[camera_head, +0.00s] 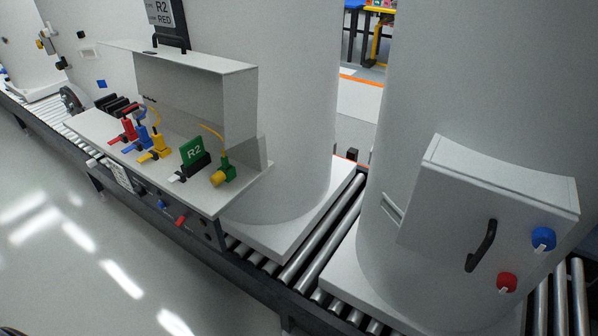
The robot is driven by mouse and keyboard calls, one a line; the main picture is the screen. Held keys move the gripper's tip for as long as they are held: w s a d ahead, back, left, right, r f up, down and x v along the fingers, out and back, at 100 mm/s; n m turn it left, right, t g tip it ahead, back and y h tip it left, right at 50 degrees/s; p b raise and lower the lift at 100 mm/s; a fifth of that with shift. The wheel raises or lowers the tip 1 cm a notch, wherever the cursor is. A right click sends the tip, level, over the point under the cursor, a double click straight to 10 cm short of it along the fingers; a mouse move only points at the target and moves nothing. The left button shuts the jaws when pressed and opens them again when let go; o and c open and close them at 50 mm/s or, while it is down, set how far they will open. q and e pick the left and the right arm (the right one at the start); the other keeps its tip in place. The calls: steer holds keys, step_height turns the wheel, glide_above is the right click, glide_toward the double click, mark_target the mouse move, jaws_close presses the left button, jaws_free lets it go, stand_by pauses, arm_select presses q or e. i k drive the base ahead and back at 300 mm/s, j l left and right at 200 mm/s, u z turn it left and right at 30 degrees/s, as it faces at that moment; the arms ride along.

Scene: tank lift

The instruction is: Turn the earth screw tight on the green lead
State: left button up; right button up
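A green terminal (229,172) stands at the right end of the grey shelf (95,132) on the open cabinet. A yellow knob (217,179), which looks like the earth screw, sits on its front left side. A thin yellow lead (211,133) runs from the cabinet's back wall to the green terminal. How tight the screw is cannot be seen. A green card marked R2 (193,152) stands in a black holder just left of the terminal. Neither of my grippers is in view.
Yellow (158,147), blue (143,138) and red (129,129) terminals stand further left on the shelf. Large white tanks stand on the roller conveyor (320,225). A closed box (480,215) with a black handle (482,246) is on the right tank. The floor in front (60,220) is clear.

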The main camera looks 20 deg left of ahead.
mark_target(218, 178)
steer(key=j+z, duration=0.8)
steer(key=j, duration=0.2)
steer(key=j+z, duration=0.4)
steer(key=j, duration=0.15)
steer(key=k+j+z, duration=0.15)
steer(key=j+z, duration=0.3)
steer(key=k+j+z, duration=0.2)
steer(key=j+z, duration=0.2)
